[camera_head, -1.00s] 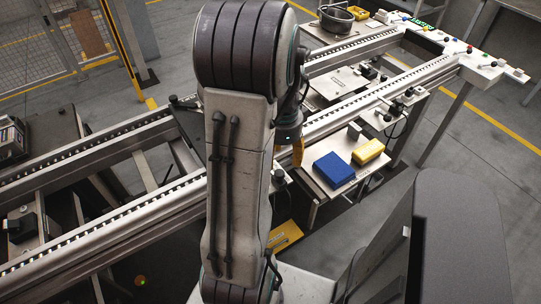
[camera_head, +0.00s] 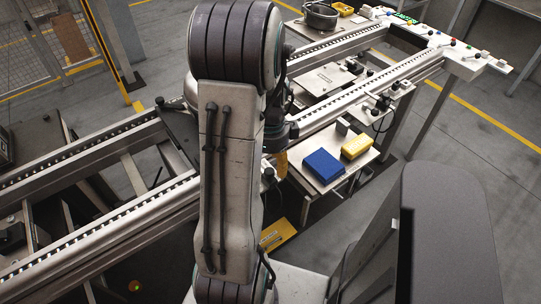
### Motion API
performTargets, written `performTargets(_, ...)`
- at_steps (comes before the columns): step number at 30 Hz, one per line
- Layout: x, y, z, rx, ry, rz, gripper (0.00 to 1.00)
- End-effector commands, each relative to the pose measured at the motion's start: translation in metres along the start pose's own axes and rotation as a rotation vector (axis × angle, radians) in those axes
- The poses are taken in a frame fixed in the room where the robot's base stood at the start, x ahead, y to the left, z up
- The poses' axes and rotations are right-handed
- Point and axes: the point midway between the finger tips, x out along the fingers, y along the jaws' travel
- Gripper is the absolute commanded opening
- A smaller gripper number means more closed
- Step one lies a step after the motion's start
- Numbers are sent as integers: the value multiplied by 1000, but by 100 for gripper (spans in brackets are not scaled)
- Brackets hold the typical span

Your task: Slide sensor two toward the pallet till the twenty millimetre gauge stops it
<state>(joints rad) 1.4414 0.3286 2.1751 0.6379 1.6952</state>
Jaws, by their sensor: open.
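My arm fills the middle of the view and hides most of my gripper (camera_head: 281,163); only a yellow-orange part shows at the arm's right edge, beside the near rail. A small sensor bracket with a dark cable (camera_head: 380,106) sits on the near rail's outer side, right of the arm. Another small fitting (camera_head: 268,176) shows close to my gripper, partly hidden. I cannot tell which is sensor two. A flat plate, likely the pallet (camera_head: 322,78), lies between the rails. A small grey block (camera_head: 342,126) stands on the side table; I cannot tell whether it is the gauge.
The side table (camera_head: 335,185) holds a blue box (camera_head: 324,166) and a yellow box (camera_head: 356,147). The long conveyor rail (camera_head: 370,88) runs diagonally across.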

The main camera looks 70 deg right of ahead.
Motion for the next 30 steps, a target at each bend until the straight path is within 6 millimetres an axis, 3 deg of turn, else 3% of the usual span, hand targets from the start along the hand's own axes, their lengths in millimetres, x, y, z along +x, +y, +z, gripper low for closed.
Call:
performTargets(9, 29, 1, 0, -1, 0, 2, 56)
performTargets(23, 34, 0, 0, -2, 0, 0, 58)
performTargets(30, 34, 0, 0, -2, 0, 0, 36)
